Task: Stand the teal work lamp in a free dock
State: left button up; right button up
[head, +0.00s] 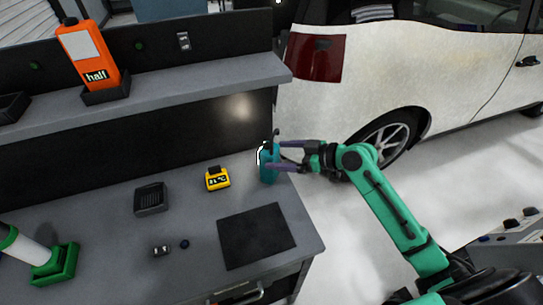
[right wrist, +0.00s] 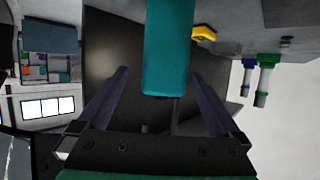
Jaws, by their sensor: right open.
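The teal work lamp (head: 268,166) stands upright at the far right edge of the grey bench (head: 110,240). My right gripper (head: 276,155) is open, coming in from the right, with its fingers level with the lamp. In the right wrist view the lamp (right wrist: 167,50) hangs into the space between the two open fingers (right wrist: 165,85), with gaps on both sides. A dark dock (head: 12,108) on the shelf at left looks empty. A similar dock (head: 106,92) holds an orange device marked "half" (head: 88,55). My left gripper is out of view.
The bench holds a yellow meter (head: 217,179), a dark ribbed box (head: 151,199), a black mat (head: 257,236) and small parts (head: 161,250). A green-and-white item (head: 52,265) is at lower left. The shelf (head: 200,82) overhangs the back. A white car (head: 400,70) stands beyond.

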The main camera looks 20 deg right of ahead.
aim_at(261, 156)
jog(key=p+x, duration=0.2)
jog(key=x, duration=0.4)
jog(key=shift+a+f+p, duration=0.2)
jog(key=shift+a+p, duration=0.1)
jog(key=shift+a, duration=0.15)
jog(key=shift+w+f, duration=0.1)
jog(key=shift+f, duration=0.1)
jog(key=c, duration=1.3)
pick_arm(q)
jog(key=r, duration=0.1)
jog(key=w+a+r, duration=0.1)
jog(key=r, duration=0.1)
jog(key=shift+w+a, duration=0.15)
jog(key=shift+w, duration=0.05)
pick_arm(e)
jog(key=shift+r, duration=0.1)
grip_shut()
